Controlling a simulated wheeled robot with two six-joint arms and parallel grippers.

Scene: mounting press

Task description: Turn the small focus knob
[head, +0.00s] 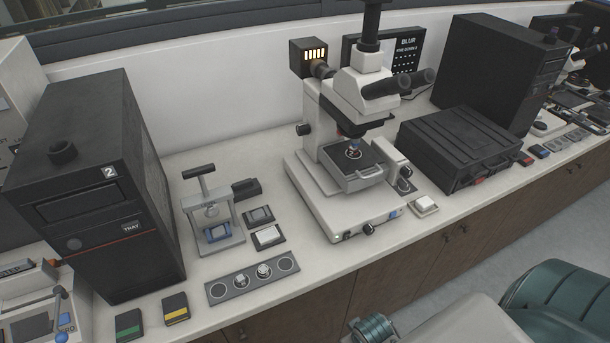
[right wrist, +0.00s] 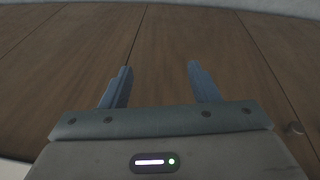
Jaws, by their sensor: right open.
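The white microscope (head: 350,120) stands on the counter in the middle of the head view, its black eyepieces pointing right. On the right side of its body is a dark round focus knob (head: 405,171), partly overlapped by nearby microscope parts; I cannot clearly separate a small knob from a larger one. Another dark knob (head: 303,129) sticks out on the left side. My right gripper (right wrist: 157,68) is open and empty in the right wrist view, facing brown cabinet doors, away from the microscope. My left gripper is in neither view.
A black case (head: 460,145) stands close to the microscope's right. A small white-topped block (head: 424,205) sits by its base. A small mounting press (head: 212,210) and a grey strip (head: 252,282) are to the left. Cabinet doors (head: 400,265) drop below the counter edge.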

